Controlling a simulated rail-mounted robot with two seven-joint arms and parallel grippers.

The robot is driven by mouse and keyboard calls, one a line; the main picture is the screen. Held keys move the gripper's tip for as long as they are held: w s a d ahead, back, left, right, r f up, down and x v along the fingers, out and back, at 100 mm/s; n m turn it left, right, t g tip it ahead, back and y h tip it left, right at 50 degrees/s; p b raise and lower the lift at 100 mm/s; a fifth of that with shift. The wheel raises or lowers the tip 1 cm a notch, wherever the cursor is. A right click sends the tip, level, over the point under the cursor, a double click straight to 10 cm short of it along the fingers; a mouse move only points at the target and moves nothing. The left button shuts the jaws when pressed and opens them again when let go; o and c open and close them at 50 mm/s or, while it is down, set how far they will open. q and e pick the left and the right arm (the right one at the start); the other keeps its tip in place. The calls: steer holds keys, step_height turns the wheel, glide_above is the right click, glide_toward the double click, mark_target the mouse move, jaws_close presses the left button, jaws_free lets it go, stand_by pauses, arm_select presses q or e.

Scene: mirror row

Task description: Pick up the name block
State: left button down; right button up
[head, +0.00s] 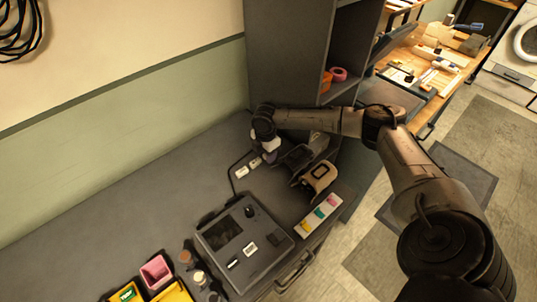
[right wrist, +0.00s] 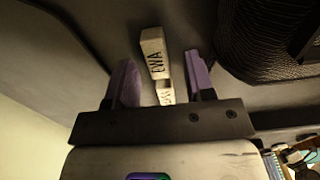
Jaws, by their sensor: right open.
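A pale block with the dark letters "EWA" (right wrist: 154,52) lies on the dark surface in the right wrist view. A second pale lettered block (right wrist: 165,90) lies close to it, its letters partly readable. Two small pale blocks, the nearer-left one (head: 242,171) and the other (head: 255,163), show on the grey bench in the head view; their letters are too small to read there. My right gripper (right wrist: 160,60) is open, its purple fingers on either side of the blocks, with a gap to each. In the head view my right gripper (head: 269,155) is beside the blocks. My left gripper is out of view.
A dark cable runs around the blocks on the bench (head: 130,190). A grey case (head: 222,238), a tan-and-black device (head: 319,175) and a white strip with coloured patches (head: 319,214) stand nearer. A dark shelf unit (head: 290,50) rises behind my arm. The left of the bench is clear.

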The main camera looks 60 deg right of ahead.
steer(key=shift+f, duration=0.1)
jaws_close()
stand_by(0.4)
